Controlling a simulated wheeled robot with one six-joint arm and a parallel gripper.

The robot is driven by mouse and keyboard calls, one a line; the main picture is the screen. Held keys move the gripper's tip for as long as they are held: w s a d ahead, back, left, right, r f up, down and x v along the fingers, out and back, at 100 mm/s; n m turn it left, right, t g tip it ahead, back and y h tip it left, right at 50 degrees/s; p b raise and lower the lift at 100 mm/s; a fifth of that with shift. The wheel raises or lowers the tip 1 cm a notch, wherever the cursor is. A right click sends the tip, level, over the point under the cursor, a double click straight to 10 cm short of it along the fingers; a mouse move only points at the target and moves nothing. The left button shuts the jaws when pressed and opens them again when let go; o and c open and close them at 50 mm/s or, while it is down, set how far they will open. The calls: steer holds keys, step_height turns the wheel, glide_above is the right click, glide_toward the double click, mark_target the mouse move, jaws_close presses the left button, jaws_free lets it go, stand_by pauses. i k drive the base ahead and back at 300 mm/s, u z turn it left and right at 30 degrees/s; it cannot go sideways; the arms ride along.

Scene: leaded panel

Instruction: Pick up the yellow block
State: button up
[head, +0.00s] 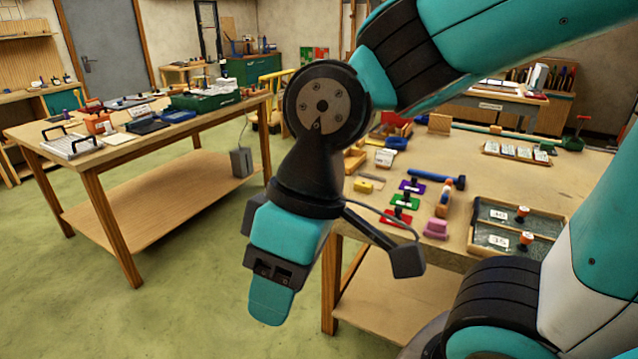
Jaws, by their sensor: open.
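A small yellow block (363,186) lies on the near left part of the wooden workbench (465,150), close to its left edge. My gripper (271,300) hangs in the foreground, pointing down, to the left of that bench and in front of the floor. It is apart from the block and holds nothing that I can see. The gap between its fingers is hard to see from this side. My arm covers part of the bench's left edge and back.
Purple, green and red pieces with black knobs (404,200), a pink block (436,228) and a blue-handled tool (437,179) lie right of the yellow block. A dark tray (515,226) stands further right. Another table (140,145) stands left, with green floor between.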

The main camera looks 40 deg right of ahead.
mark_target(361, 186)
steer(key=u, duration=0.05)
steer(key=i, duration=0.75)
steer(key=z, duration=0.65)
steer(key=i, duration=0.65)
steer(key=z, duration=0.5)
